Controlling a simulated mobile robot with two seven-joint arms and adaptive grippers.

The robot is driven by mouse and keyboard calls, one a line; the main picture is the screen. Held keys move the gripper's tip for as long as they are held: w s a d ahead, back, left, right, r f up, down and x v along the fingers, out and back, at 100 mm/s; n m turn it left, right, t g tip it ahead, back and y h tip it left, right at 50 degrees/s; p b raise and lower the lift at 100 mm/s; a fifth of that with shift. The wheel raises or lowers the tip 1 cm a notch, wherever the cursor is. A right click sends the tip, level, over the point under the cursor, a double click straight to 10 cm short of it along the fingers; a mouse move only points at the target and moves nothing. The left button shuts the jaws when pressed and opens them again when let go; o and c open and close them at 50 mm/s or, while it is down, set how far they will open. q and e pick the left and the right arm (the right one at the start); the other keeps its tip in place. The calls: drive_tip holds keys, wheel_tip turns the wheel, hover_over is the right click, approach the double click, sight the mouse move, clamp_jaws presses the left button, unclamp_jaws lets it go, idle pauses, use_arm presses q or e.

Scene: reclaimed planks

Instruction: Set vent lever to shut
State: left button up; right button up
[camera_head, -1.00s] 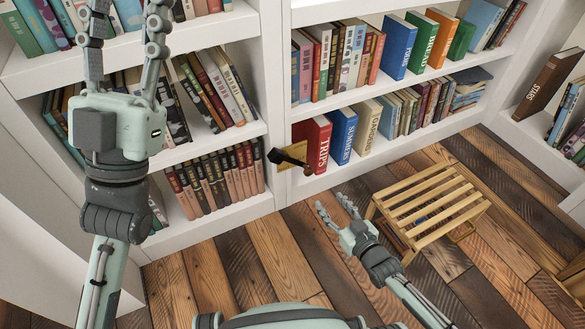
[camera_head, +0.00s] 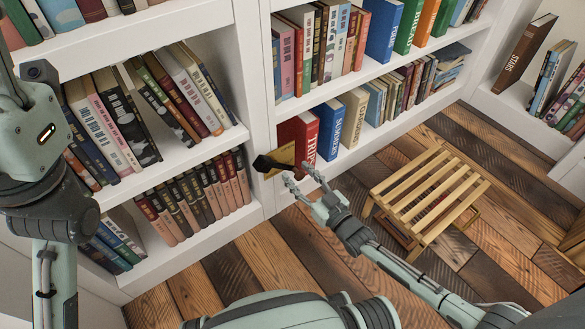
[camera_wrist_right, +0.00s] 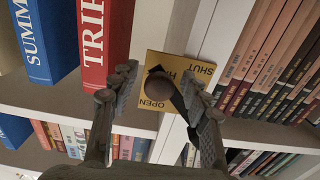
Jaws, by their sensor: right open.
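The vent lever (camera_head: 266,163) is dark with a brown round knob and sits on a brass plate (camera_head: 286,153) on the white bookcase upright. In the right wrist view the plate (camera_wrist_right: 178,68) reads OPEN at lower left and SHUT at upper right. The knob (camera_wrist_right: 160,86) appears on the OPEN side. My right gripper (camera_head: 298,174) is open right by the lever; in the right wrist view its fingers (camera_wrist_right: 163,86) appear on either side of the knob, and contact cannot be told. My left gripper (camera_head: 32,128) is at the upper left, fingers cut off by the frame.
White shelves full of books surround the lever, with a red book (camera_head: 306,136) just right of the plate. A slatted wooden stool (camera_head: 428,196) stands on the plank floor to the right of my right forearm. Bare planks (camera_head: 270,265) lie below the shelves.

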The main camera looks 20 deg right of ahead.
drive_tip(key=shift+w, duration=0.1)
clamp_jaws()
idle(0.3)
drive_tip(key=shift+r, duration=0.1)
